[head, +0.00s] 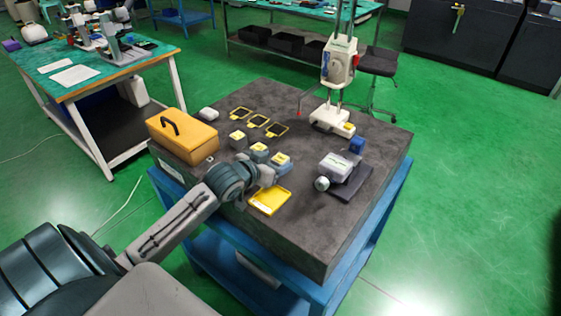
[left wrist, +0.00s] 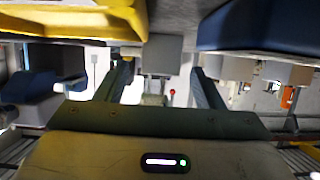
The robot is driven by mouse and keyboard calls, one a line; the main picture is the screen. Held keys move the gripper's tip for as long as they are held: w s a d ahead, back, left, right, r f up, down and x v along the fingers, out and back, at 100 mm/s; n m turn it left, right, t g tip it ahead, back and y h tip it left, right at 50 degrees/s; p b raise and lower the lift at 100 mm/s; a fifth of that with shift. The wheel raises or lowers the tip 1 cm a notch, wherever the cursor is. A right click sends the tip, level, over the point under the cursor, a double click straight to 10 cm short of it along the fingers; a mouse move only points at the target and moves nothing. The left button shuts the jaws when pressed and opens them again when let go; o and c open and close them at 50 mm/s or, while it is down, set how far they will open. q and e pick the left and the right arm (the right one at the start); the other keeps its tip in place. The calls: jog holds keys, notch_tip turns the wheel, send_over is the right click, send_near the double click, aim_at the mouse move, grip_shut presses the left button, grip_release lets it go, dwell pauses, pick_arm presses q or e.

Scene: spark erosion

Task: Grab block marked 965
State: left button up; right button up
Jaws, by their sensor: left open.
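My left gripper (head: 268,176) is just in front of the near block, low over the table. In the left wrist view, the left gripper (left wrist: 160,88) is open, with a grey blocky shape (left wrist: 162,53) seen beyond its fingers. My right gripper is not in view.
A yellow tray (head: 268,201) lies close to the left gripper. An orange case (head: 183,137) stands at the left. A grey box (head: 335,166), a dark plate (head: 352,184) and a tall white device (head: 338,70) stand to the right and back. Flat yellow-edged frames (head: 259,121) lie behind.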

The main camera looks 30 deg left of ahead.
pick_arm(q)
jog(key=c, duration=1.2)
jog(key=shift+o, duration=0.2)
jog(key=shift+w, duration=0.1)
